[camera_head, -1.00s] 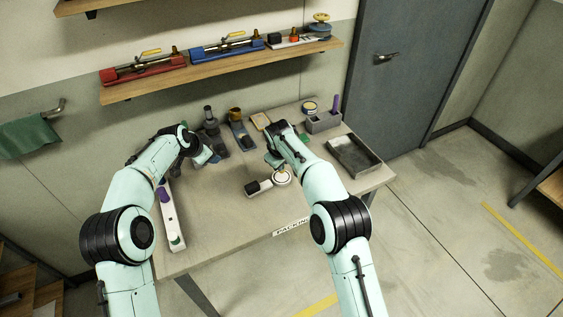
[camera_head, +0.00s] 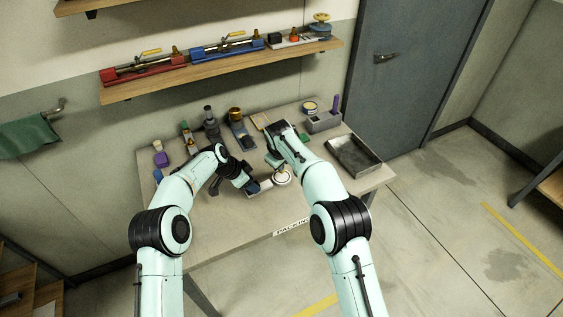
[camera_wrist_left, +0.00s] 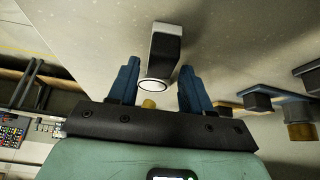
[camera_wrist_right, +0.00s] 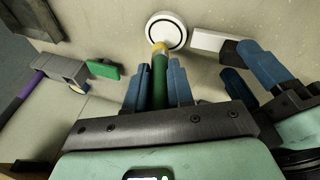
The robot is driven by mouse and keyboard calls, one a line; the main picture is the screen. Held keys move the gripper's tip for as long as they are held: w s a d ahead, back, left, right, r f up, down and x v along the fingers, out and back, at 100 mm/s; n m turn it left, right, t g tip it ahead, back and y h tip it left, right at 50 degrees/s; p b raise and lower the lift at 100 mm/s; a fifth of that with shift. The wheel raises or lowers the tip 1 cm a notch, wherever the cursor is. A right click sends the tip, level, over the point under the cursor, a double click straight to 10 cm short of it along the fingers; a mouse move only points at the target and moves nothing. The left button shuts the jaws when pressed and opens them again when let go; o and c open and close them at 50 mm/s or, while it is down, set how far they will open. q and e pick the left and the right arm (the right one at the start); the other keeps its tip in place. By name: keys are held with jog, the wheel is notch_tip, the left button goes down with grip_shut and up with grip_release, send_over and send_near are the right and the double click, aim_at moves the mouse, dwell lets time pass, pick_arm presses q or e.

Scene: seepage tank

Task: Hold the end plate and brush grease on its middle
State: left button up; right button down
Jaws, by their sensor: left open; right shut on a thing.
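The end plate (camera_head: 281,177) is a white disc with a dark ring, at the middle front of the table. A pale bar joins it to a dark grip block, seen in the left wrist view (camera_wrist_left: 165,45). My left gripper (camera_wrist_left: 158,75) is open, with its blue fingers on either side near that block; contact is unclear. My right gripper (camera_wrist_right: 158,80) is shut on a green-handled brush (camera_wrist_right: 160,72). The brush's tan tip is at the near part of the white disc in the right wrist view (camera_wrist_right: 167,28); whether it touches I cannot tell.
A dark tray (camera_head: 355,156) lies at the table's right. A grey holder (camera_head: 323,122) with a purple-handled tool stands behind it, beside a round tin (camera_head: 310,107). A small green block (camera_head: 303,137) is near. Several fittings line the back edge. The left front table is clear.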

pick_arm(q)
jog(key=shift+x, duration=0.9)
jog(key=c, duration=0.8)
jog(key=shift+c, duration=0.2)
